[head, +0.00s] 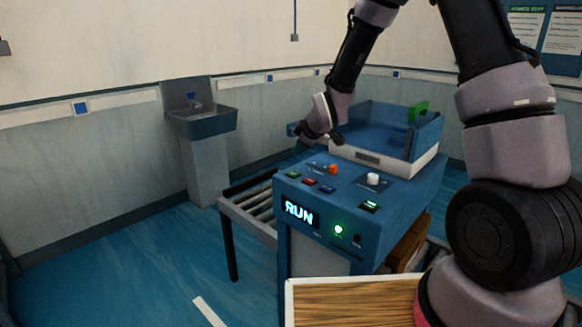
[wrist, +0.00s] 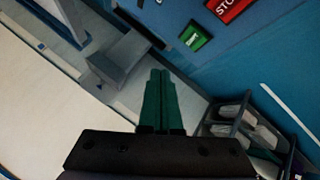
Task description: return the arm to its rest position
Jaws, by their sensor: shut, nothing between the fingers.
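My gripper (head: 300,147) hangs over the console's far left edge, small and dark there. In the wrist view the two green fingers of my gripper (wrist: 160,75) are together, with nothing between them. A green button (wrist: 195,38) and a red STOP button (wrist: 228,8) lie beyond the fingertips on a blue panel; the fingers appear apart from them.
The console shows RUN on its display (head: 299,213) and a lit green lamp (head: 339,229). A roller conveyor (head: 248,212) is at left, a sink (head: 203,122) by the wall. Floor at left is clear.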

